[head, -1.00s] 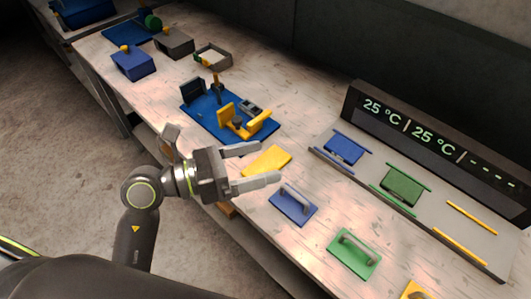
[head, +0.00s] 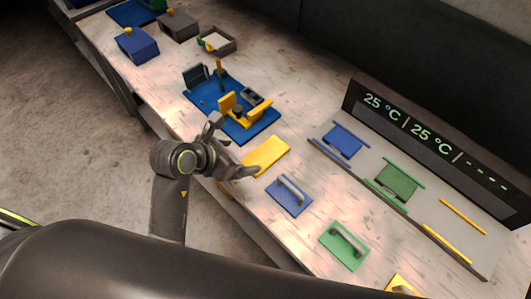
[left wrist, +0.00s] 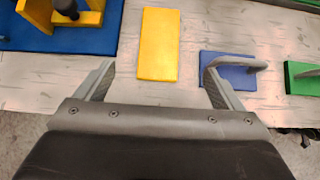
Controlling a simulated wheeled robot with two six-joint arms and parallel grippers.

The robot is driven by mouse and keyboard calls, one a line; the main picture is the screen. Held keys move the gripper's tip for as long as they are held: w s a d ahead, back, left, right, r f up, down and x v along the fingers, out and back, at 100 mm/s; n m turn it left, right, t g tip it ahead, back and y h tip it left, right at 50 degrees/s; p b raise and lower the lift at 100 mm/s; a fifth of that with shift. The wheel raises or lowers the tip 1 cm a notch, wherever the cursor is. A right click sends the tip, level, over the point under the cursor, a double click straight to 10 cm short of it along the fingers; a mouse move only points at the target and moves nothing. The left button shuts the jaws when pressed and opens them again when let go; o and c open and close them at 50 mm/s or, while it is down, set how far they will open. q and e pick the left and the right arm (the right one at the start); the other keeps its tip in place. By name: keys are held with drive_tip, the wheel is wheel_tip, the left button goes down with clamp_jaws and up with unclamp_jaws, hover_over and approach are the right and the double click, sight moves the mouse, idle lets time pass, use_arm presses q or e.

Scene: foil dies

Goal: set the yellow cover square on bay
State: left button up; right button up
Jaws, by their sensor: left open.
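A yellow cover with a handle (head: 403,289) is partly cut off at the bottom edge of the head view. The bay with two yellow rails (head: 447,243) is at the right end of the grey station, its bed bare between the rails. My left gripper (head: 244,171) is open and empty beside a flat yellow plate without a handle (head: 266,156). In the left wrist view the open fingers (left wrist: 158,76) point toward this plate (left wrist: 158,44), which lies ahead between them. My right gripper is not in view.
A blue handled cover (head: 288,196) and green handled cover (head: 343,246) lie along the table's front. The station's other bays hold a blue piece (head: 343,141) and a green piece (head: 397,178), before a dark display (head: 430,135). A blue fixture (head: 250,130) stands left.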

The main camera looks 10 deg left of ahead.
use_arm(q)
approach(265, 154)
drive_tip(key=p+x, duration=0.1)
drive_tip(key=x, duration=0.1)
drive_tip(key=shift+w+d+f, duration=0.15)
drive_tip(key=shift+w+d, duration=0.05)
drive_tip(key=shift+w, duration=0.05)
drive_tip(key=shift+p+x, duration=0.65)
drive_tip(key=shift+x, duration=1.55)
drive_tip(key=shift+w+d+f, duration=0.1)
drive_tip(key=shift+w+f, duration=0.05)
drive_tip(key=shift+f, duration=0.3)
drive_tip(key=c, duration=1.2)
drive_tip(key=shift+r, duration=0.1)
